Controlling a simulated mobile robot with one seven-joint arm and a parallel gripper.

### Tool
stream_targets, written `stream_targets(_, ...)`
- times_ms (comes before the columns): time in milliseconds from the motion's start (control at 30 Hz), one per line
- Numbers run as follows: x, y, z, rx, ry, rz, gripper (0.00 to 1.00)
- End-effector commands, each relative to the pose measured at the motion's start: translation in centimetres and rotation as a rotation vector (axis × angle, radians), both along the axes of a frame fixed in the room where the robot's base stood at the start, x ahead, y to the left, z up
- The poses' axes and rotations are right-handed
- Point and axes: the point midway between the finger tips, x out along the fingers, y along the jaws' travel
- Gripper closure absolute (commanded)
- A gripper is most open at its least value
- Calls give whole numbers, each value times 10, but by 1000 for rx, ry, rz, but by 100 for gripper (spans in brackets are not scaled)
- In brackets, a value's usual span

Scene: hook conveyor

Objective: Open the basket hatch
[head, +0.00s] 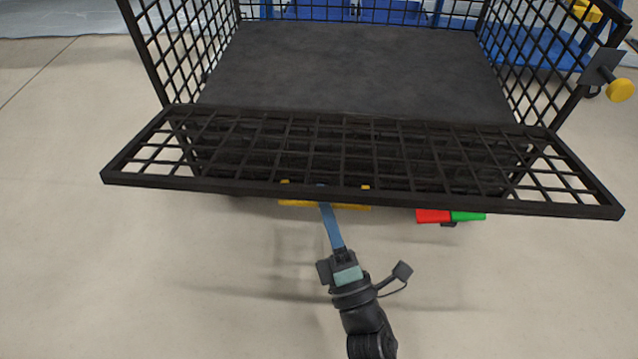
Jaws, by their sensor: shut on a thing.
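The basket hatch (560,207) is a black mesh panel in the head view. It is folded down and sticks out toward me from the front of the black basket (350,70), roughly level. A yellow handle (298,203) shows under the hatch's near edge. My gripper (324,208) reaches up from below with its blue fingers at the middle of this handle. It is shut on the handle; the fingertips are partly hidden by the hatch edge.
The basket is empty, with mesh side walls. A yellow knob (620,90) sits on its right side. A red and green part (450,215) is under the hatch, right of my gripper. Blue structures (390,12) stand behind. The floor (130,270) at left is clear.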

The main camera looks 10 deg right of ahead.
Motion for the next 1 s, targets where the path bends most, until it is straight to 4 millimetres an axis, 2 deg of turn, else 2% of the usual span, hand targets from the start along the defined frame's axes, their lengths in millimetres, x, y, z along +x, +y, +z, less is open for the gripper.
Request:
stream_targets(33, -1, -1, -13, -9, -32, -3, 100)
stream_targets(300, -5, -1, -31, -47, -148, -4, 100)
stream_targets(900, -6, -1, -34, -61, -189, -3, 100)
stream_targets(933, -6, -1, -34, -61, -189, -3, 78)
stream_targets(1000, -6, -1, -34, -61, -190, -2, 65)
